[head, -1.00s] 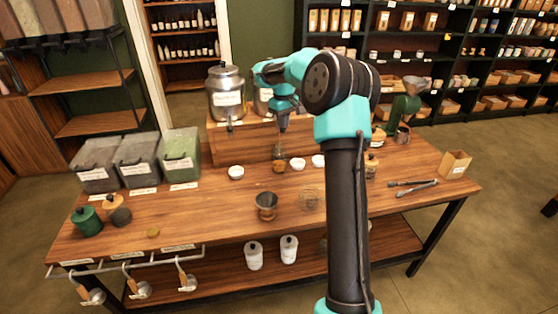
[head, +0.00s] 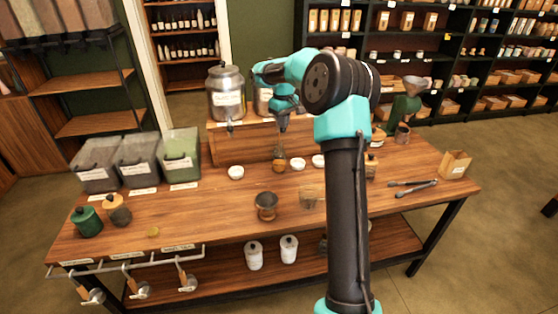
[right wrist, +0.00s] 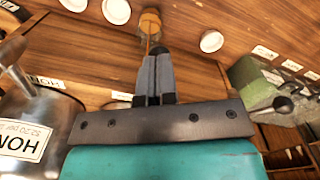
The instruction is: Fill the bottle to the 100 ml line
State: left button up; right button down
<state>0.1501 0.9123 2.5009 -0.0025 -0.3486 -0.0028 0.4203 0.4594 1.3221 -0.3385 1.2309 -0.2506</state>
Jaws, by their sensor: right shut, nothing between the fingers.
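A small bottle (head: 279,163) with amber contents stands on the table below the gripper, also in the right wrist view (right wrist: 150,20). A thin brown streak runs between the fingertips and the bottle in that view, perhaps falling liquid. The 100 ml line is too small to make out. My left gripper is out of view.
White dishes (head: 236,172) flank the bottle. A dark cup (head: 265,205) and clear glass (head: 311,196) stand in front. A green grinder (head: 405,103) stands at the back.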

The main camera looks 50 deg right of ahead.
jog(key=shift+r, duration=3.7)
jog(key=shift+w+r, duration=0.1)
notch_tip(320, 180, up, 5)
jog(key=shift+f, duration=0.1)
